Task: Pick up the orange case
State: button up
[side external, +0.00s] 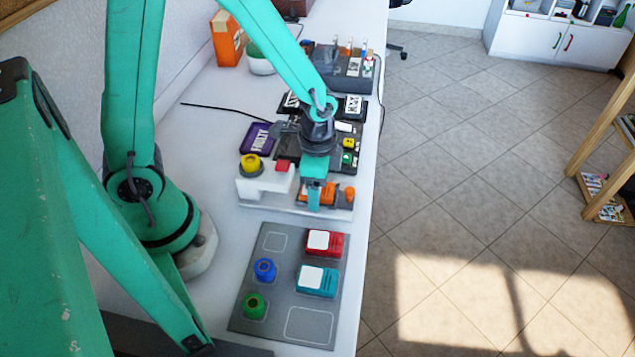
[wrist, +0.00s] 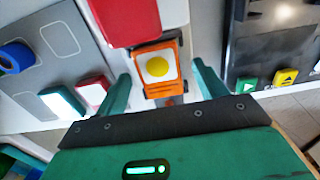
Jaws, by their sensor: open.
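The orange case (wrist: 170,83) has a yellow round mark on its top and sits upright in the wrist view, between my two fingers. In the side external view, the orange case (side external: 302,197) shows at the white station, partly hidden behind my gripper (side external: 314,206). My gripper (wrist: 161,72) is open, with one finger on each side of the case. I see a gap between the case and each finger. I cannot tell how far the fingertips reach down beside it.
The white station (side external: 262,184) carries a yellow knob (side external: 251,161) and a red block (side external: 281,167). A grey mat (side external: 263,321) in front holds red (side external: 337,246) and teal (side external: 329,284) cases and blue and green knobs. A dark panel (wrist: 243,50) lies at the right.

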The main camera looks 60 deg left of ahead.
jog(key=c, duration=1.2)
jog(key=shift+o, duration=0.2)
jog(key=shift+r, duration=0.2)
jog(key=shift+r, duration=0.8)
jog(key=r, duration=0.2)
jog(key=shift+s+d+r, duration=0.2)
jog(key=shift+d+r, duration=0.05)
jog(key=shift+r, duration=0.05)
jog(key=s+d+r, duration=0.6)
jog(key=s+d, duration=0.1)
jog(key=d, duration=0.1)
jog(key=shift+s+r, duration=0.2)
